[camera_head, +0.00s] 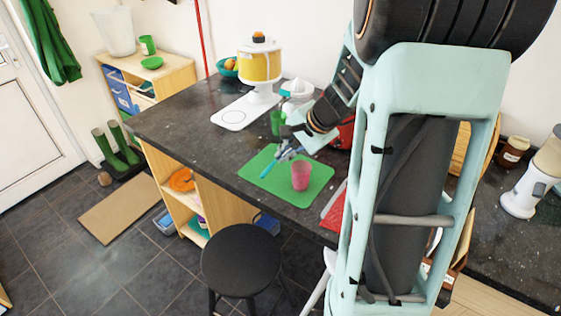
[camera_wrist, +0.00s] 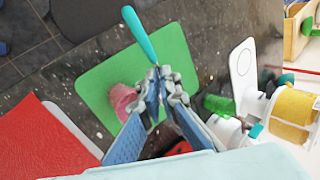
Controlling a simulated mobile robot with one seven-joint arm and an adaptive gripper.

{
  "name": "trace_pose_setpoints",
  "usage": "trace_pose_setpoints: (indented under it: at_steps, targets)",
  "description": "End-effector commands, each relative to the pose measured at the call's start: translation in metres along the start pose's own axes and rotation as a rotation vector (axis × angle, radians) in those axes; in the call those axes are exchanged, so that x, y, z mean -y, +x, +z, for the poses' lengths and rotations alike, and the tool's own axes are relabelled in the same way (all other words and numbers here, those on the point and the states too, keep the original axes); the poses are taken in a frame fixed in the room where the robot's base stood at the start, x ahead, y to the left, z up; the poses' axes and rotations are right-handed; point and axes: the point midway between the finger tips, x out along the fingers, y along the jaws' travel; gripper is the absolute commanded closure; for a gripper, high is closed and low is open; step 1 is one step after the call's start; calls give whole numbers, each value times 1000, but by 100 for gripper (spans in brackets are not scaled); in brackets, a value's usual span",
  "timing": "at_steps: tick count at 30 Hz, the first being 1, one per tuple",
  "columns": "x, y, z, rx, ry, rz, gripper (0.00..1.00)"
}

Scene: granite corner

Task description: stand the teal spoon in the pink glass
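The pink glass (camera_head: 301,176) stands upright on the green mat (camera_head: 258,165) on the dark counter. It also shows in the wrist view (camera_wrist: 122,100), left of my fingers. My gripper (camera_head: 286,151) is shut on the teal spoon (camera_head: 268,169), to the upper left of the glass in the head view. In the wrist view the spoon (camera_wrist: 140,34) sticks out from between the fingertips (camera_wrist: 160,88) toward the upper left, over the mat. It is apart from the glass. The spoon's part between and behind the fingers is hidden.
A green cup (camera_head: 277,122) stands behind the mat, near my wrist. A white board (camera_head: 234,117) and a yellow and white appliance (camera_head: 260,67) are farther back. A red sheet (camera_head: 335,212) lies right of the mat. A black stool (camera_head: 241,257) stands before the counter.

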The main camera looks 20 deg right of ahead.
Motion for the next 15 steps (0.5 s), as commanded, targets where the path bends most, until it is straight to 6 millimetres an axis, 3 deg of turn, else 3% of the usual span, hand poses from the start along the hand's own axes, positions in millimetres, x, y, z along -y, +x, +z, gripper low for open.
trace_pose_setpoints:
  at_steps: [10,15]
  targets:
    - [21,45,-42,3,0,2,100]
    - [18,76,-57,3,0,2,100]
